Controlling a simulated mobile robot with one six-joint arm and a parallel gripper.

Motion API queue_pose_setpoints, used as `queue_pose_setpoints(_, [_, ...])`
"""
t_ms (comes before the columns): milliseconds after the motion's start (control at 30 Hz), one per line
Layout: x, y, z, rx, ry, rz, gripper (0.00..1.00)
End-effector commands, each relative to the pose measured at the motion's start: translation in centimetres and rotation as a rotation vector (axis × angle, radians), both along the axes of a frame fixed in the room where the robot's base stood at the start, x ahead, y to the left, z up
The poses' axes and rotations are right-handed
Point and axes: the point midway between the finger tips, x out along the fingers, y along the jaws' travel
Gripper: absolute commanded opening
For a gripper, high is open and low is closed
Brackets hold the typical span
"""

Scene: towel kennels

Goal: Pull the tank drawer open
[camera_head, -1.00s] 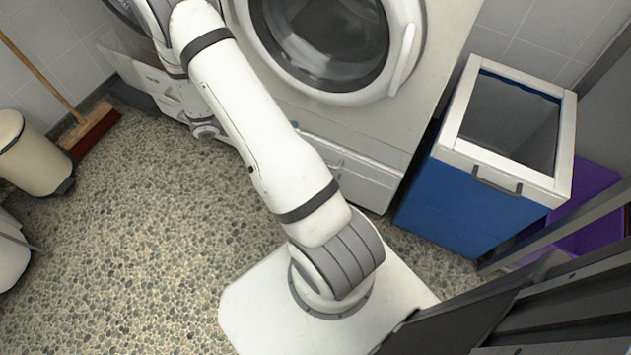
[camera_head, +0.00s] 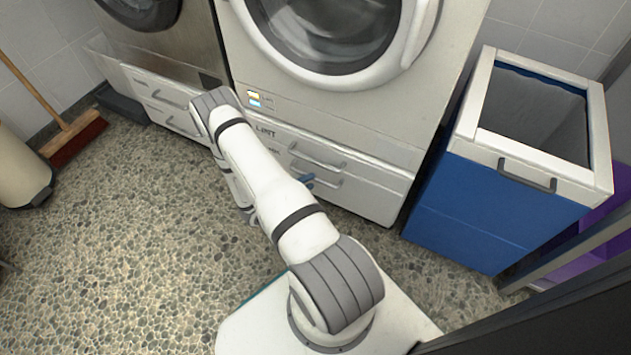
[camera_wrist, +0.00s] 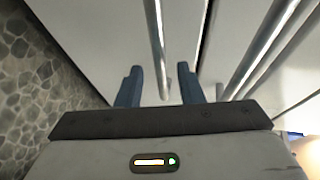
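Two white drawers sit under the white front-loading machine, and both look shut. I cannot read which is the tank drawer. The upper drawer has a bar handle (camera_head: 318,157); the lower drawer has a bar handle (camera_head: 325,181). My gripper (camera_head: 306,180) is at the lower handle's left end, mostly hidden by my arm. In the wrist view my gripper (camera_wrist: 160,80) is open, with blue fingers on either side of a bar handle (camera_wrist: 156,40). Gaps show between bar and fingers. Another bar (camera_wrist: 250,50) lies to the right there.
A blue hamper (camera_head: 480,200) with a white rim stands to the right. A grey machine (camera_head: 170,45) with drawers stands at the left. A broom (camera_head: 75,135) and a cream bin (camera_head: 22,170) are at far left. The pebbled floor between is clear.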

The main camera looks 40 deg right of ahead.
Motion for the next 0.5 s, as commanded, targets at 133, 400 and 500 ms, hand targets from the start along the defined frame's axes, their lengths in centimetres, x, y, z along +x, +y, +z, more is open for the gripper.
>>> queue_pose_setpoints(133, [-0.1, -2.2, -0.6, 0.001, -0.001, -0.003, 0.34])
queue_pose_setpoints(400, [0.0, -3.5, -0.6, 0.000, -0.002, -0.001, 0.34])
queue_pose_setpoints(500, [0.0, -3.5, -0.6, 0.000, -0.002, -0.001, 0.34])
